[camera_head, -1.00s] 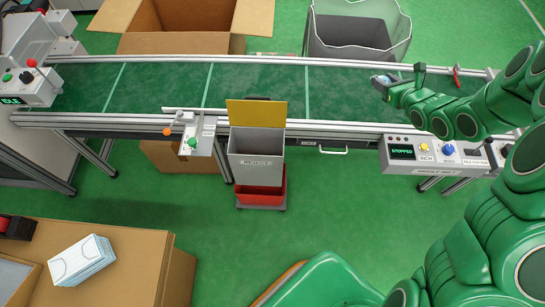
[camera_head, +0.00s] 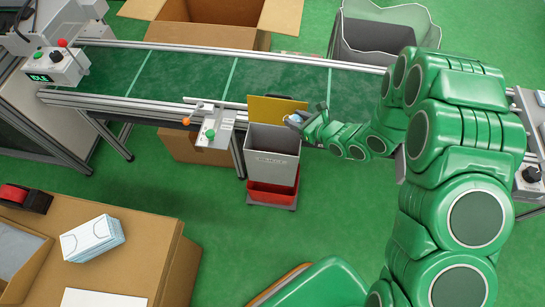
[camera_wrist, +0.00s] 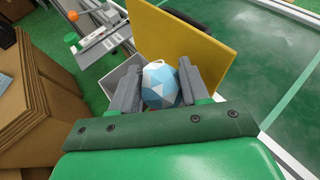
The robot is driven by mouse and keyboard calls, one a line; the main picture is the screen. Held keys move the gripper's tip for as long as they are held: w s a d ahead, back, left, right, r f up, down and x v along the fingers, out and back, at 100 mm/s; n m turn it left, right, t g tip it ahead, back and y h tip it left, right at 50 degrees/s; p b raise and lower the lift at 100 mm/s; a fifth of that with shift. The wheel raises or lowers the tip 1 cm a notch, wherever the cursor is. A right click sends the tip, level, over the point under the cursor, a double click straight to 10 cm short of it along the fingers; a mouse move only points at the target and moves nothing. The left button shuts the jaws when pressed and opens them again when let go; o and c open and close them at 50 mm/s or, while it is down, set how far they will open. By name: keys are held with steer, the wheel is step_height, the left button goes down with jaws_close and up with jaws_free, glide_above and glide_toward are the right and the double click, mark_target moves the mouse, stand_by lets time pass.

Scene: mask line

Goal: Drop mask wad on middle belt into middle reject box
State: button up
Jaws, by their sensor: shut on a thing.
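The mask wad (camera_wrist: 158,84) is a blue and white faceted ball with a pale loop. In the wrist view my gripper (camera_wrist: 159,80) is shut on it, one grey finger on each side. The reject box (camera_head: 272,156) is a grey open-topped bin with a yellow back panel (camera_head: 270,108), at the belt's front edge. In the head view my gripper (camera_head: 297,121) is at the right side of the box's top, by the panel. In the wrist view the wad appears in front of the grey box (camera_wrist: 122,70) and yellow panel (camera_wrist: 195,38). Its height above the rim is unclear.
The green belt (camera_head: 195,75) looks bare where it shows. A lever stand (camera_head: 214,127) is left of the box. A red bin (camera_head: 272,193) sits beneath it. A carton (camera_head: 215,20) and a lined grey bin (camera_head: 365,35) stand behind the belt. A mask pack (camera_head: 92,238) lies on a front-left carton.

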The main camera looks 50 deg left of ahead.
steer(key=s+a+f+n+g, duration=0.1)
steer(key=s+a+f, duration=0.1)
steer(key=s+f, duration=0.4)
steer(key=shift+s+a+f+g, duration=0.15)
steer(key=shift+f+g, duration=0.15)
steer(key=shift+f, duration=1.7)
steer(key=o, duration=1.1)
steer(key=shift+c, duration=0.2)
steer(key=shift+r, duration=0.1)
steer(key=v, duration=0.7)
steer(key=shift+d+r, duration=0.2)
steer(key=shift+d, duration=0.05)
